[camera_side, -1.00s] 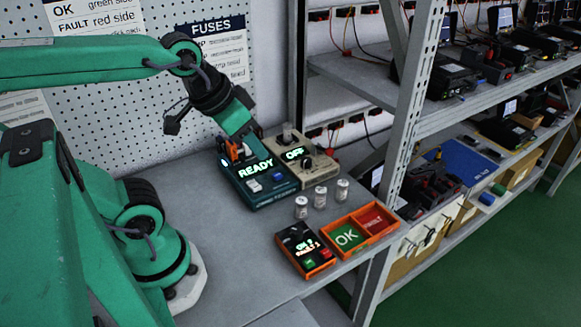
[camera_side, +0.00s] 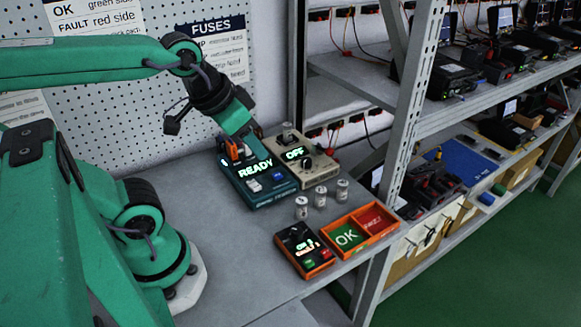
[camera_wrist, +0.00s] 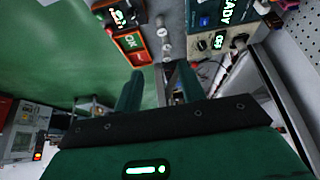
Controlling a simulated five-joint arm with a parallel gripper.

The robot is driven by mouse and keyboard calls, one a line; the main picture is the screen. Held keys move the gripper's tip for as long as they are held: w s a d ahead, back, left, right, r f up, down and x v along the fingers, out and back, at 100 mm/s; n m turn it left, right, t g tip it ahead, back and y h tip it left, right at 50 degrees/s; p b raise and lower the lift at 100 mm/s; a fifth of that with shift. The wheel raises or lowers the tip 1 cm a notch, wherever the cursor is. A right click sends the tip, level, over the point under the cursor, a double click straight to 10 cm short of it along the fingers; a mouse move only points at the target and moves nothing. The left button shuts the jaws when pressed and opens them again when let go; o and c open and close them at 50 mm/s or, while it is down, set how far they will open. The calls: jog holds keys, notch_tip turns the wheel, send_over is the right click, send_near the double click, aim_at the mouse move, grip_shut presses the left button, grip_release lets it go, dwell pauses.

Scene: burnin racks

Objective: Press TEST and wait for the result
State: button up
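The teal tester (camera_side: 268,196) stands on the grey bench with its display lit READY. It has a white button (camera_side: 253,186) and a blue button (camera_side: 277,177); their labels are too small to read. My gripper (camera_side: 236,150) is low over the tester's back left end, beside an orange part; whether it touches is hidden. In the wrist view my gripper (camera_wrist: 158,88) has its two green fingers apart with nothing between them. The tester (camera_wrist: 222,14) shows at the top right there, with its blue button (camera_wrist: 204,21).
A beige unit (camera_side: 300,165) reading OFF stands right behind the tester. Several small silver cylinders (camera_side: 301,207) stand in front. An orange tray (camera_side: 366,238) with green OK and red halves and a dark counter box (camera_side: 303,253) sit near the bench edge. A shelf post (camera_side: 408,130) rises right.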

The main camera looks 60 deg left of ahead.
dwell(0.3)
grip_shut()
dwell(1.6)
